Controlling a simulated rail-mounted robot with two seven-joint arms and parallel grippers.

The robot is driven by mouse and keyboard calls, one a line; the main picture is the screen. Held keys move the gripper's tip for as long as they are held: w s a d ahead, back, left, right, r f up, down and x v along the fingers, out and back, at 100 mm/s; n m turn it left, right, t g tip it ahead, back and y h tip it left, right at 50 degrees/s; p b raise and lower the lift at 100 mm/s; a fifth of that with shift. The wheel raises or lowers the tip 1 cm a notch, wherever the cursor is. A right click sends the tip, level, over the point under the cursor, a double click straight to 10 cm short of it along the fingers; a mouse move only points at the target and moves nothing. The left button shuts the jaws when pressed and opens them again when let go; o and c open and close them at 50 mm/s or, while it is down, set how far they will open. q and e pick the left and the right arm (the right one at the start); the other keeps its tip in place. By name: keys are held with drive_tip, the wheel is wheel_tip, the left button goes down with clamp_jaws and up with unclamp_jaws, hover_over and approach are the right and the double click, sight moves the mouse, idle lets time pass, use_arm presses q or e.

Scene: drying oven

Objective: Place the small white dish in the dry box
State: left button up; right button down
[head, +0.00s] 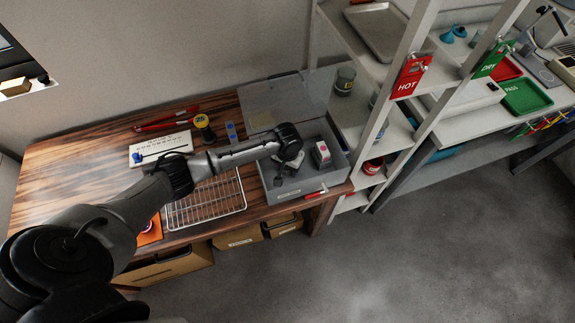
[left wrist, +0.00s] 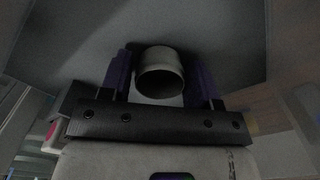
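The dry box is taken to be the grey open-topped box (head: 335,178) at the right end of the wooden bench, its clear lid (head: 300,92) raised at the back. My left gripper (head: 279,177) points down inside the box's outline. In the left wrist view the small white dish (left wrist: 160,70), a short round cup shape, sits between the purple fingers of that gripper (left wrist: 160,78). Both fingers appear to touch its sides. The dish cannot be made out in the head view. Whether it touches the box floor cannot be told. My right gripper is not in view.
A small white and red item (head: 321,153) stands inside the box at the right. A wire rack (head: 207,203) lies left of the box. A shelf unit (head: 362,170) stands close on the right. A yellow-topped jar (head: 203,125) and a white board (head: 160,148) are behind my arm.

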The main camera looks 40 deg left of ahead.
use_arm(q)
drive_tip(key=shift+o, duration=1.1)
wheel_tip(320, 180, up, 12)
drive_tip(key=p, duration=0.2)
drive_tip(key=shift+r+p, duration=0.2)
drive_tip(key=shift+p, duration=0.2)
